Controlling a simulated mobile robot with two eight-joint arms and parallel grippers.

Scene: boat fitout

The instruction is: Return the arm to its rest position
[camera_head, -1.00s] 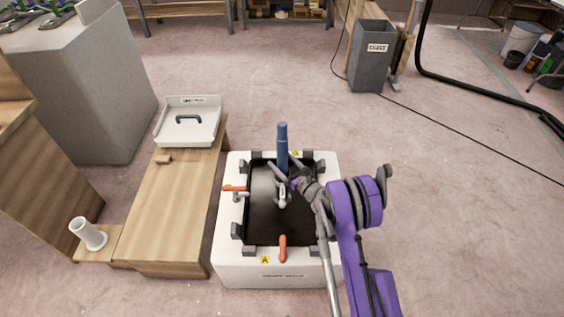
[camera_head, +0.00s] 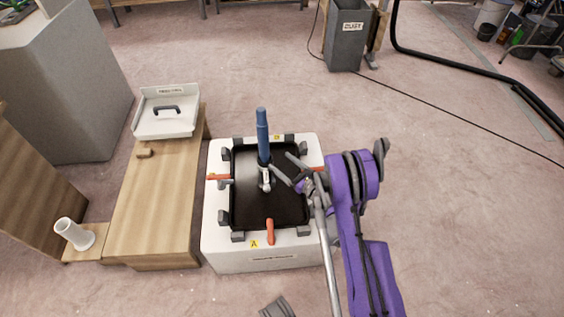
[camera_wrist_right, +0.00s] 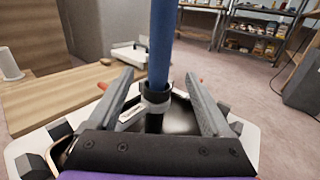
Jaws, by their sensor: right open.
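My right arm is purple and reaches in from the lower right in the head view. Its right gripper (camera_head: 291,170) is open and empty above the black recess, just right of an upright blue-handled post (camera_head: 263,135). In the right wrist view, the blue post (camera_wrist_right: 162,45) rises beyond the parted fingers, in line with the gap between them, with a grey collar low on it. No finger visibly grips it. My left gripper cannot be made out.
The post stands in a white box (camera_head: 213,235) with a black recess, grey corner blocks and orange levers. A grey bin (camera_head: 345,50) stands behind.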

